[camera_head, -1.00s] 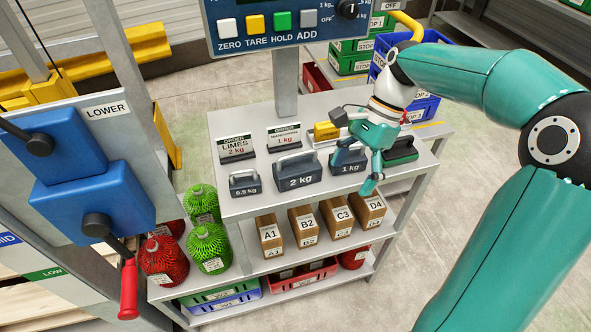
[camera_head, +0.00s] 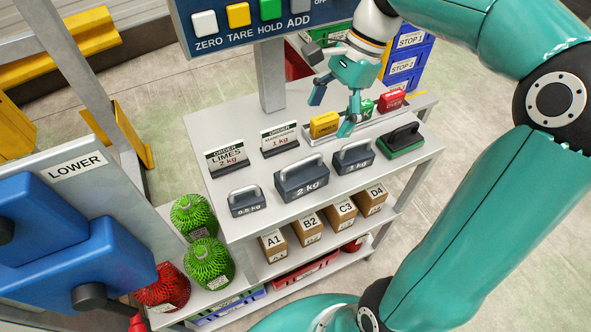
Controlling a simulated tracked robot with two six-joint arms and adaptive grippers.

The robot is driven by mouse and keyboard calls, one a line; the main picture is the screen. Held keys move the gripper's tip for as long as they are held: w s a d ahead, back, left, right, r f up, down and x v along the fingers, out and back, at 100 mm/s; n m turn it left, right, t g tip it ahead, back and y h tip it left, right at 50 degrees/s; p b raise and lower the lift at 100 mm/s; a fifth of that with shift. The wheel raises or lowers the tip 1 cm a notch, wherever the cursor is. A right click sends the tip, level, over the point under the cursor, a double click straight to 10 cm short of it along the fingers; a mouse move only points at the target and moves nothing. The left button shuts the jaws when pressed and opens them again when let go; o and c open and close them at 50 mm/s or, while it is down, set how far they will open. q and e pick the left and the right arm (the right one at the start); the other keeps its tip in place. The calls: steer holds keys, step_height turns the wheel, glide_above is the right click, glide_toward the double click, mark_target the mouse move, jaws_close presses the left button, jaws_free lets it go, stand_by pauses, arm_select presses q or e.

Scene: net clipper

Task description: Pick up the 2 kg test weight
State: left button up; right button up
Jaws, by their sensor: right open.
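The 2 kg test weight (camera_head: 303,180) is a dark block with a grey handle on top and a "2 kg" label. It stands upright on the grey shelf top, between the 0.5 kg weight (camera_head: 247,201) and the 1 kg weight (camera_head: 354,158). My right gripper (camera_head: 332,117) is open and empty. My left gripper is not in view.
Two order signs (camera_head: 228,158) stand behind the weights. A dark green-based handled block (camera_head: 403,140) and a red block (camera_head: 391,100) are at the right. The scale panel (camera_head: 262,20) hangs above on a post. Boxes (camera_head: 306,228) fill the shelf below.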

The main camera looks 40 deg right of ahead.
mark_target(304, 171)
steer(key=x, duration=1)
steer(key=shift+s+f+b, duration=0.1)
steer(key=shift+s+b, duration=0.15)
steer(key=shift+b, duration=0.15)
steer(key=x, duration=0.4)
steer(key=shift+s+a, duration=0.15)
steer(key=shift+a, duration=0.3)
steer(key=shift+a+f, duration=0.2)
steer(key=shift+f, duration=0.4)
jaws_close()
steer(key=shift+w+r, duration=0.15)
steer(key=shift+w, duration=0.1)
